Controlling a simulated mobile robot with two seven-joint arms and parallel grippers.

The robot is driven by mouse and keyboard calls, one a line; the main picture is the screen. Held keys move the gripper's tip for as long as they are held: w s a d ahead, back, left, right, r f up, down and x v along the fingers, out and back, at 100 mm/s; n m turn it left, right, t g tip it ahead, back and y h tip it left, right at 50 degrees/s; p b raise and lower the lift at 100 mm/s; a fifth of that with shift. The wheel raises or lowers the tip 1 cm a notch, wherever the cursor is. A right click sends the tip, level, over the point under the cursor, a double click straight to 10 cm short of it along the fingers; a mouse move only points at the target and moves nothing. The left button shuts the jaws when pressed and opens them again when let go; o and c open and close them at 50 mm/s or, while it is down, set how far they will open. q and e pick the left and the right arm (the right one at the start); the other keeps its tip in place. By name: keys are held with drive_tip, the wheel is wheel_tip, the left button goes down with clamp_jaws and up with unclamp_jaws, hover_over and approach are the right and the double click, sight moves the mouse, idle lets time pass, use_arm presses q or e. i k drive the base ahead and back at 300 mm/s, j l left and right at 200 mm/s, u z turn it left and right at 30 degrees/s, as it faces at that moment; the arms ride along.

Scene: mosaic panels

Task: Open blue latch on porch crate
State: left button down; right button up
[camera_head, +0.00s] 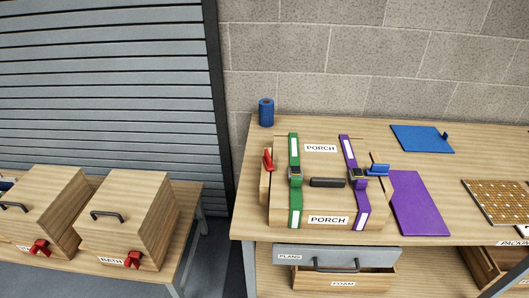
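The porch crate (318,166) is a pale wooden box on the right-hand table, with PORCH labels on its top and front. The blue latch (378,170) sits at the crate's right side; I cannot tell whether it is locked or released. A red latch (267,160) stands at the crate's left side. A green strap (294,209) and a purple strap (361,208) run over the crate, each with a dark buckle. A black handle (327,183) lies between the straps. Neither of my grippers is in view.
A purple panel (420,203) lies right of the crate, with a blue panel (421,138) behind it. A blue roll (266,112) stands at the back left. A mosaic board (497,203) lies far right. Below are a PLANS drawer (375,254) and an open FOAM drawer (376,283).

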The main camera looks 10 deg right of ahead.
sight(376, 170)
drive_tip(key=z, duration=1.25)
